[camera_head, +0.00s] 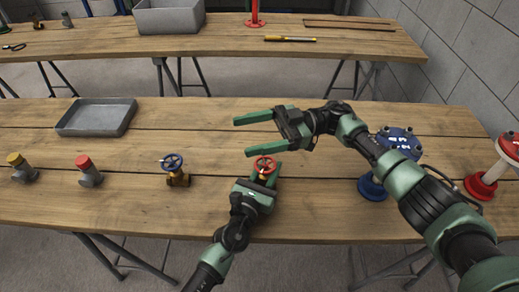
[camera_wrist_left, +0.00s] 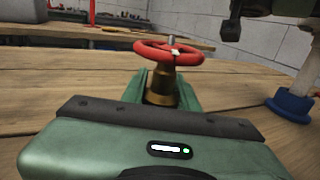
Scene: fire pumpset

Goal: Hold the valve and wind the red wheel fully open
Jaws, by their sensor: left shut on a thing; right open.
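The valve with the red wheel (camera_head: 264,165) stands at the front middle of the near workbench. In the left wrist view its red wheel (camera_wrist_left: 168,52) sits on top of a brass body (camera_wrist_left: 161,90), with a grey stem end at the hub. My left gripper (camera_head: 266,172) is shut on the brass body, below the wheel, with a green finger on each side. My right gripper (camera_head: 241,137) is open and empty. Its fingers point left, just beyond the red wheel in the head view, and appear apart from it. The valve's lower part is hidden by my left gripper.
A valve with a blue wheel (camera_head: 173,167) stands left of my left gripper. Fittings with a red cap (camera_head: 87,168) and a yellow cap (camera_head: 18,166) are farther left. A grey tray (camera_head: 97,118) is behind them. A blue flanged part (camera_head: 372,188) stands right.

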